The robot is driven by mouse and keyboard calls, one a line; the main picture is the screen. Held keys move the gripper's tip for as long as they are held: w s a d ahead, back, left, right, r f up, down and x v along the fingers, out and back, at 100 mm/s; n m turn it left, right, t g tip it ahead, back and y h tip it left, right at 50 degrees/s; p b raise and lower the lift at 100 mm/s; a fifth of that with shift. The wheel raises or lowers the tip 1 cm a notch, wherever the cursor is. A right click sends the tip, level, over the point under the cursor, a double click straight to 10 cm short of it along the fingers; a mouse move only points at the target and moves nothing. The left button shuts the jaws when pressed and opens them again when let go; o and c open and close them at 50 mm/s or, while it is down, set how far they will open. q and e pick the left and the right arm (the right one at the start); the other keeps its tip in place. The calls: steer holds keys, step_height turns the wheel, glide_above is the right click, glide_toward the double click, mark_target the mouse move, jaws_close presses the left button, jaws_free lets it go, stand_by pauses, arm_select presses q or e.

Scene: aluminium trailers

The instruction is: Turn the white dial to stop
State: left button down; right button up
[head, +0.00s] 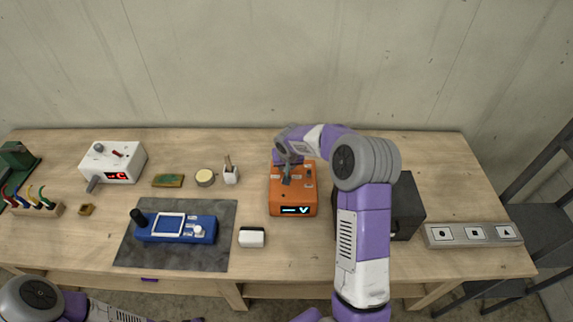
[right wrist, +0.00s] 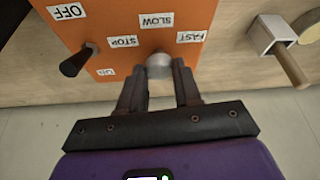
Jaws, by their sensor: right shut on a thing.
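The orange box (head: 280,196) stands on the bench, with a lit display (head: 295,210) on its front. In the right wrist view its panel (right wrist: 110,22) has labels STOP, SLOW and FAST around a pale, whitish dial (right wrist: 159,66). My right gripper (right wrist: 158,78) is shut on this dial, one finger on each side. The dial's pointer cannot be made out. In the head view my right gripper (head: 287,172) is over the box's back part and hides the dial. My left arm enters at the bottom left; its gripper is out of view.
A black lever (right wrist: 78,62) between OFF and ON labels is close to the dial. A dark box (head: 407,205) stands right of the orange box, partly behind my right arm. A blue device (head: 175,228) lies on a grey mat (head: 135,257).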

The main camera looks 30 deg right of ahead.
steer(key=n+p, duration=0.1)
steer(key=n+y+p, duration=0.1)
steer(key=n, duration=0.1)
steer(key=shift+d+r+n+t, duration=0.15)
steer(key=shift+d+n+t, duration=0.05)
steer(key=shift+n+t, duration=0.1)
steer(key=n+y+p, duration=0.1)
steer(key=n, duration=0.1)
steer(key=shift+d+n+y+p, duration=0.1)
steer(key=shift+n+y+p, duration=0.2)
steer(key=shift+n+p, duration=0.1)
steer(key=shift+n+y, duration=0.5)
steer(key=shift+n, duration=0.7)
steer(key=shift+d+n+g+y, duration=0.1)
steer(key=shift+n+g+y, duration=0.35)
steer(key=shift+n, duration=1.05)
steer(key=o, duration=1)
steer(key=shift+o, duration=0.2)
